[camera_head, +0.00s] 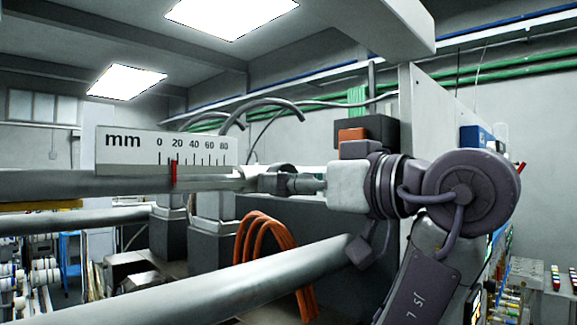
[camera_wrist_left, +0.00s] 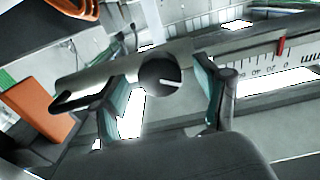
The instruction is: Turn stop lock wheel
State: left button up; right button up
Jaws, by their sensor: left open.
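The stop lock wheel (camera_wrist_left: 160,75) is a dark round knob with a white line, on a grey metal bar in the left wrist view. My left gripper (camera_wrist_left: 157,88) is open, with one finger on each side of the wheel. Whether the pads touch it I cannot tell. In the head view my left gripper (camera_head: 268,180) reaches in from the right at the rail's end, and its fingers largely hide the wheel. The mm scale (camera_head: 130,158) stands above the rail (camera_head: 80,185), with a red marker (camera_head: 174,174) close to 20. My right gripper is not in view.
A thick grey roller (camera_head: 230,285) runs below the rail. Orange hoses (camera_head: 265,245) hang behind it. A dark box with an orange part (camera_head: 352,135) is just above my wrist. Spools (camera_head: 40,275) stand at the lower left.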

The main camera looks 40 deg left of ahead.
pick_arm(q)
jog(key=shift+w+a, duration=0.1)
jog(key=shift+a, duration=0.4)
jog(key=c, duration=1.2)
jog(key=shift+o, duration=0.2)
